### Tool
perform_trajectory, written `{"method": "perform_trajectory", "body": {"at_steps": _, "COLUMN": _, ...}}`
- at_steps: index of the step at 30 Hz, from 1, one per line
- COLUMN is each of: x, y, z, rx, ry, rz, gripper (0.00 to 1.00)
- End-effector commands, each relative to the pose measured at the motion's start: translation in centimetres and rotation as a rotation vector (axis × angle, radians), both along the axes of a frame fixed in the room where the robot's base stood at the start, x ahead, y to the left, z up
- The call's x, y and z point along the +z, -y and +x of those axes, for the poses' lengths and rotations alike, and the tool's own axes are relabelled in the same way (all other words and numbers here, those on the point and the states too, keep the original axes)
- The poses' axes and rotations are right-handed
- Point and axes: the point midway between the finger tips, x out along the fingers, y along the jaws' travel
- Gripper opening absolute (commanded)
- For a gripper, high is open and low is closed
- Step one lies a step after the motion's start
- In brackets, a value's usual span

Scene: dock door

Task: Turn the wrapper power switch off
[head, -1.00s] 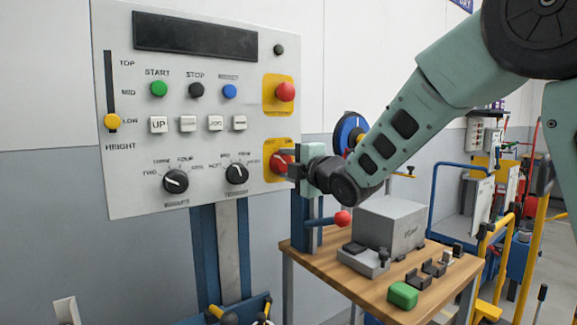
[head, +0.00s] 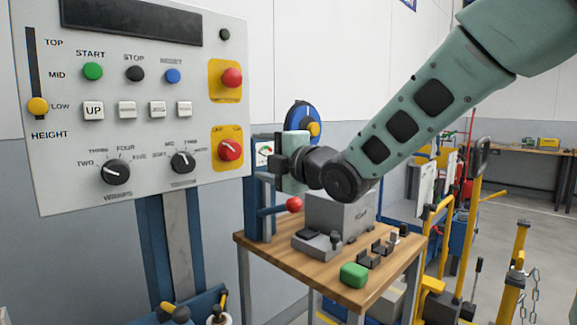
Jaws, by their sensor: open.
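The wrapper control panel (head: 130,120) is a light grey board at the left of the head view. The power switch (head: 230,150) is a red rotary knob on a yellow plate (head: 218,136) at the panel's lower right, under a second yellow plate with a red button (head: 232,77). Small lettering sits above the knob; its exact setting is too small to tell. My gripper (head: 277,163) is open and empty to the right of the knob, apart from it in the picture. Its fingers are dark and small.
Yellow posts and carts stand to the right. Panel dials and buttons lie left of the switch.

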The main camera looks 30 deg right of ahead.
Motion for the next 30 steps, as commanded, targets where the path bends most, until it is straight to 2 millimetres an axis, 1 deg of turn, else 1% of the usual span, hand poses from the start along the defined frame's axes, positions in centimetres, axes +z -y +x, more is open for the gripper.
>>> {"method": "perform_trajectory", "body": {"at_steps": 1, "x": 0.0, "y": 0.4, "z": -1.2, "rx": -0.001, "ry": 0.002, "rz": 0.003, "gripper": 0.65}}
{"method": "perform_trajectory", "body": {"at_steps": 6, "x": 0.0, "y": 1.5, "z": -4.3, "rx": -0.002, "ry": 0.003, "rz": 0.002, "gripper": 0.65}}
{"method": "perform_trajectory", "body": {"at_steps": 9, "x": 0.1, "y": 1.8, "z": -5.6, "rx": 0.0, "ry": 0.003, "rz": 0.001, "gripper": 0.65}}
{"method": "perform_trajectory", "body": {"at_steps": 12, "x": 0.0, "y": 2.1, "z": -6.5, "rx": -0.001, "ry": 0.001, "rz": 0.0, "gripper": 0.65}}
{"method": "perform_trajectory", "body": {"at_steps": 18, "x": 0.0, "y": 2.3, "z": -7.1, "rx": 0.0, "ry": 0.0, "rz": 0.0, "gripper": 0.65}}
{"method": "perform_trajectory", "body": {"at_steps": 30, "x": 0.0, "y": 2.3, "z": -7.1, "rx": 0.0, "ry": 0.0, "rz": 0.0, "gripper": 0.65}}
